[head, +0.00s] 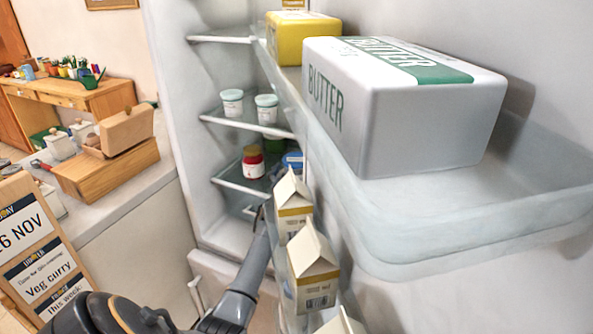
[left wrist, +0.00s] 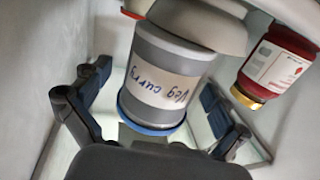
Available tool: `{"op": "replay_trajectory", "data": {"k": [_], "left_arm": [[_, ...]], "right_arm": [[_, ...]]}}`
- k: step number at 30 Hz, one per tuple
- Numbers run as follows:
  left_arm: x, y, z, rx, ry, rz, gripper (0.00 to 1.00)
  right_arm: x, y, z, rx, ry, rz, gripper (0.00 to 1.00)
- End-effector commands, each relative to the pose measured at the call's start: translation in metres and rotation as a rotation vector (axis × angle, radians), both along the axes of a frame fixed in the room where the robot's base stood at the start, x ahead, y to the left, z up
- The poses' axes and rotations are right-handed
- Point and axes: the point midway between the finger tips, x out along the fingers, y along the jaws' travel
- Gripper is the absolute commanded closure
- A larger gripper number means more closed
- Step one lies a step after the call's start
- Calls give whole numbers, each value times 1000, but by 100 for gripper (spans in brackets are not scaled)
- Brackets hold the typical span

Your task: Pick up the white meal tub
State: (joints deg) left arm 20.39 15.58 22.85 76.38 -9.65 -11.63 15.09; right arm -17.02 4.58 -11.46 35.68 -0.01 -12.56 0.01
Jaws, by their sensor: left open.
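The meal tub, labelled "Veg curry" (left wrist: 165,85), is a pale grey-white tub with a blue lid, and it fills the middle of the left wrist view. In the head view a blue-topped tub (head: 292,160) shows on a low fridge shelf, partly hidden by a carton. My left gripper (left wrist: 157,92) is open, with one finger on each side of the tub; I cannot tell whether they touch it. In the head view the left gripper (head: 264,213) is mostly hidden behind the cartons. My right gripper is not in view.
A red jar (left wrist: 277,65) stands close beside the tub; it also shows in the head view (head: 252,163). Milk cartons (head: 312,262) stand in the door close to my left arm. A butter box (head: 400,105) sits in the upper door shelf. White pots (head: 232,103) stand above.

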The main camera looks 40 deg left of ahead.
Motion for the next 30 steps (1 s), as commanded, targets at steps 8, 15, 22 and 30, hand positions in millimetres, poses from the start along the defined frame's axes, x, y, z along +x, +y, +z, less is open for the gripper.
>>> {"op": "replay_trajectory", "data": {"k": [8, 15, 22, 30], "left_arm": [[5, 3, 0, 1, 0, 0, 2], [5, 3, 0, 1, 0, 0, 41], [5, 3, 2, 3, -4, 0, 80], [5, 3, 4, 4, -5, 0, 88]], "right_arm": [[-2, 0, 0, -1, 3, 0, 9], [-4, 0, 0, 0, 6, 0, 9], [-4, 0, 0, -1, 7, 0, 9], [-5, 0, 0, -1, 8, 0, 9]]}}
